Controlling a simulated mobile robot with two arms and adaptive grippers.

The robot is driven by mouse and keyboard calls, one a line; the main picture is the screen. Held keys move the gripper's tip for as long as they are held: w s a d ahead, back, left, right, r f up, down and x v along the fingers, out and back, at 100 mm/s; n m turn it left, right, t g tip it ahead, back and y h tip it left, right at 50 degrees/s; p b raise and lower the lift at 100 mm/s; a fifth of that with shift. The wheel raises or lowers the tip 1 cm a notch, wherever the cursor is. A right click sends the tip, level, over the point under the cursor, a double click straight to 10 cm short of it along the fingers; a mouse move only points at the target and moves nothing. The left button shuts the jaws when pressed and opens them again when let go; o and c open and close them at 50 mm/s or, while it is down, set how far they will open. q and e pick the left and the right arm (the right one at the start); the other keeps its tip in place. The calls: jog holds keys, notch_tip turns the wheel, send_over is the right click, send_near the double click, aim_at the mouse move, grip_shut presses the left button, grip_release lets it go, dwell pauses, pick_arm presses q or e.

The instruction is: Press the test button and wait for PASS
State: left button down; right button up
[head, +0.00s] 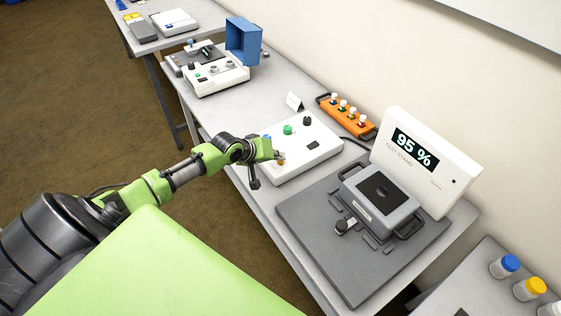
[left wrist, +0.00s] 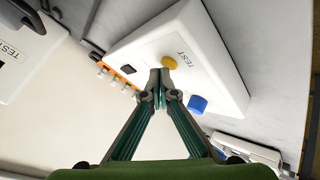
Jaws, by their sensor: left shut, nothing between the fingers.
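A white control box (head: 318,157) stands on the bench; in the left wrist view its face (left wrist: 215,50) carries a TEST label (left wrist: 188,57) beside a round yellow button (left wrist: 169,62). My left gripper (left wrist: 160,78) is shut and empty, its fingertips right at the near edge of the yellow button. I cannot tell whether they touch it. In the head view the gripper (head: 277,152) is over the box's left end and the yellow button (head: 281,161) shows just at the tips. The TEST STAND display (head: 413,149) reads "95 %". My right gripper is out of view.
A grey clamp fixture (head: 381,200) sits on a dark plate (head: 340,265) before the display. An orange rack (head: 345,116) stands behind the box.

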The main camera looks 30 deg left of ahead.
aim_at(279, 163)
pick_arm(q)
jog(key=shift+f, duration=0.45)
dwell(0.3)
jog(key=shift+r, duration=0.1)
jog(key=shift+r+p, duration=0.7)
jog(key=shift+p, duration=0.1)
notch_tip(279, 163, up, 5)
jog(key=p, duration=0.5)
jog(key=shift+r, duration=0.1)
dwell(0.3)
jog(key=shift+s+d, duration=0.1)
